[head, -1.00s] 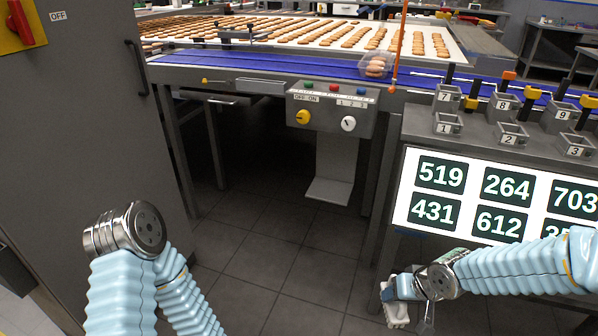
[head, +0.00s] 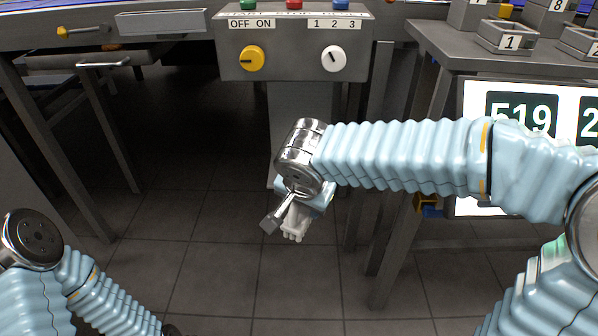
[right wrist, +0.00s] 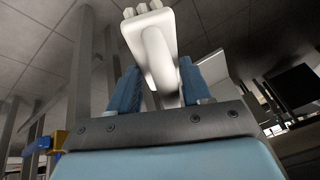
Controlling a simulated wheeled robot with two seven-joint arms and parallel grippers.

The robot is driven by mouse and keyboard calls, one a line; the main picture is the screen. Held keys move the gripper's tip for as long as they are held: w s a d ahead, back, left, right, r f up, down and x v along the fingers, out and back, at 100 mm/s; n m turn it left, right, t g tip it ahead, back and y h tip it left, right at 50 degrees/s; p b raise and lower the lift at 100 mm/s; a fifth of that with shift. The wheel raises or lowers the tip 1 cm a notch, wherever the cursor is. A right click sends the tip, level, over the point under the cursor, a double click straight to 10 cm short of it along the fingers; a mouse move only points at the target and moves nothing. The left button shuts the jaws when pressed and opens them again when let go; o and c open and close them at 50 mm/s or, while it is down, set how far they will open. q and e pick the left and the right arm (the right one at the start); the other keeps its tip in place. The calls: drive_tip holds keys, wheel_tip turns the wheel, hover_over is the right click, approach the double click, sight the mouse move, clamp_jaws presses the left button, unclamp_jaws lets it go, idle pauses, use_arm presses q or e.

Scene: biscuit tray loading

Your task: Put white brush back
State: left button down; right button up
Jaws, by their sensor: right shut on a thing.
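The white brush (head: 294,222) is held in my right gripper (head: 306,198), in front of the grey panel under the control box. It hangs below the wrist, clear of the floor and apart from the panel as far as I can tell. In the right wrist view the white brush (right wrist: 152,45) sits between the two blue fingers of my right gripper (right wrist: 157,85), its pronged end pointing away from the wrist. The fingers are shut on its handle. My left arm shows at the lower left of the head view, but its gripper is out of the picture.
The control box (head: 292,52) has a yellow knob (head: 251,58) and a white knob (head: 334,58). A grey panel (head: 297,100) hangs below it. Table legs stand on both sides. At right are numbered holders (head: 507,38) and a number screen (head: 478,98). The tiled floor (head: 220,270) is open.

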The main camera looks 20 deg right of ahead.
drive_tip(key=w+d, duration=0.1)
drive_tip(key=w, duration=0.3)
drive_tip(key=w+d+p, duration=0.1)
drive_tip(key=w, duration=0.4)
drive_tip(key=w+d, duration=0.1)
drive_tip(key=w, duration=0.3)
drive_tip(key=shift+w+d, duration=0.2)
drive_tip(key=shift+w, duration=0.05)
drive_tip(key=shift+w+d+p, duration=0.15)
drive_tip(key=shift+w+p, duration=0.05)
drive_tip(key=shift+w, duration=0.45)
drive_tip(key=shift+w+d+p, duration=0.15)
drive_tip(key=shift+w+p, duration=0.05)
drive_tip(key=shift+w, duration=0.4)
drive_tip(key=shift+w+f, duration=0.2)
drive_tip(key=shift+f, duration=0.55)
drive_tip(key=shift+f+b, duration=0.1)
drive_tip(key=shift+b, duration=0.2)
drive_tip(key=o, duration=1.2)
